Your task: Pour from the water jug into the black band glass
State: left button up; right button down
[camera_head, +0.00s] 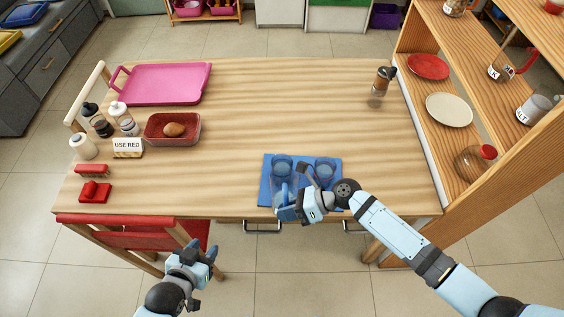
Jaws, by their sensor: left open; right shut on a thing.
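My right gripper (287,203) is at the front edge of the blue mat (266,188), shut on a clear bluish vessel (282,172) that looks like the water jug; its handle is mostly hidden by the gripper. A second bluish glass (325,170) stands just to its right on the mat, partly behind my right wrist. I cannot make out a black band on it. No stream of water is visible between the two. My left gripper (207,254) is open and empty, in front of the table beside the red chair (125,236).
A brown-topped shaker (384,79) stands at the back right. A pink tray (162,83), a red dish (185,121) with a brown roll, bottles and a "USE RED" sign (128,148) are at left. The wooden shelf (455,115) borders the right side. The table's middle is clear.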

jog(key=s+f+n+t+b, duration=0.3)
jog(key=f, duration=0.2)
jog(key=shift+f+n, duration=0.2)
jog(key=shift+n, duration=0.2)
